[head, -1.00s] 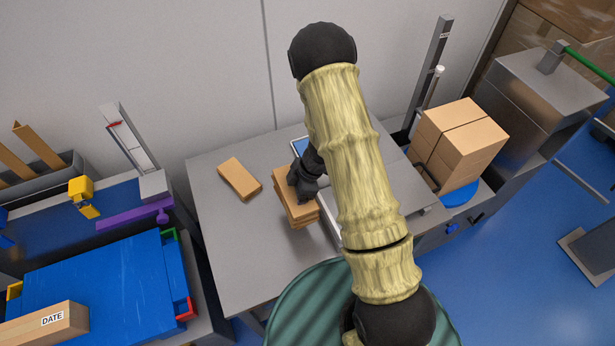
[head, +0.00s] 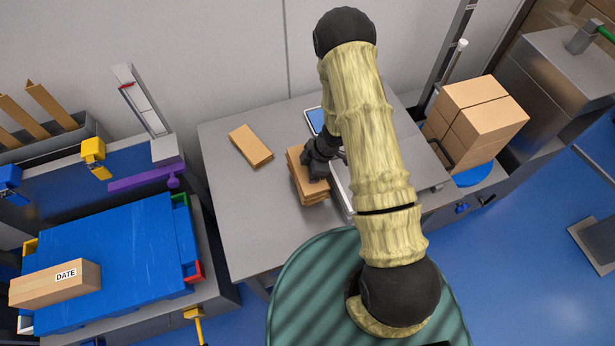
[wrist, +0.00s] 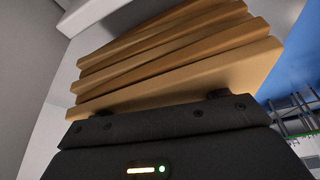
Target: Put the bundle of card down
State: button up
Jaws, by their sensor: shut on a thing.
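The bundle of card (head: 309,190) is a small stack of several flat brown pieces. My gripper (head: 318,168) is shut on it, over the grey table (head: 235,215). In the wrist view the bundle (wrist: 180,55) fills the space beyond the dark gripper (wrist: 165,108), its layers slightly fanned. The gripper hides the near side of the bundle. I cannot tell whether its underside touches the table.
A loose brown card piece (head: 250,145) lies left of the bundle. A tablet-like item (head: 316,120) lies behind it. Strapped brown boxes (head: 478,118) stand at right. The table's front left is clear.

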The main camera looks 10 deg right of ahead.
aim_at(307, 178)
jog(key=shift+a, duration=0.2)
jog(key=shift+s+f, duration=0.1)
jog(key=shift+f, duration=1.7)
jog(key=shift+d+f, duration=0.1)
jog(key=shift+f, duration=0.05)
jog(key=o, duration=0.8)
jog(key=shift+c, duration=0.2)
jog(key=v, duration=1.2)
